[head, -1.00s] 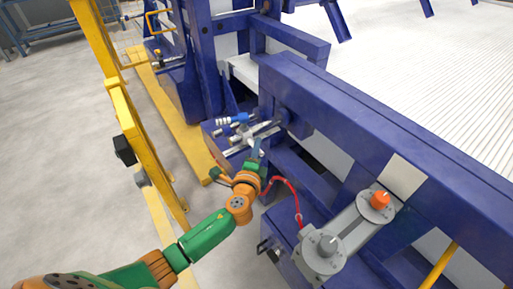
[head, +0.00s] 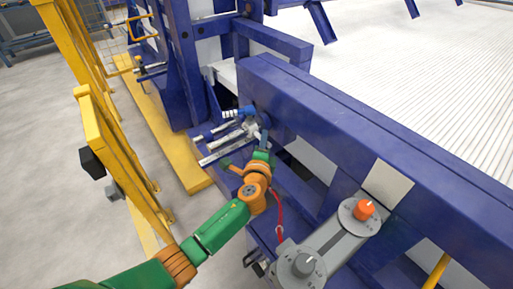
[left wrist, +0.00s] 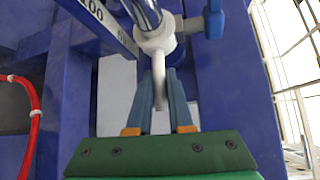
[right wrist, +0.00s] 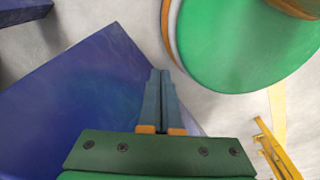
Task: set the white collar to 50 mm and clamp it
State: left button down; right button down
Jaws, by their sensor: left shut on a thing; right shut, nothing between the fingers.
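The white collar (left wrist: 158,38) sits around a chrome rod (left wrist: 143,12) in the left wrist view. A blue handle (left wrist: 212,20) sticks out at the collar's right. My left gripper (left wrist: 160,90) is shut on the collar's downward white tab. In the head view my left gripper (head: 264,137) is at the collar (head: 250,127), and the blue handle (head: 238,112) points left. A pale scale (left wrist: 108,18) reading "100" runs beside the rod; the collar's exact reading cannot be told. My right gripper (right wrist: 167,100) is shut and empty.
A long blue beam (head: 370,130) lies right of the collar. A grey unit with an orange knob (head: 363,210) stands at the front right. A red hose (head: 279,215) hangs near my left arm.

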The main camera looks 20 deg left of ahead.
pick_arm(q)
jog(key=c, duration=0.8)
grip_release()
jog(key=shift+a, duration=0.1)
jog(key=shift+c, duration=0.2)
jog(key=s+r+p, duration=0.1)
jog(key=s, duration=0.6)
jog(key=shift+d+p, duration=0.35)
jog(key=shift+d, duration=0.1)
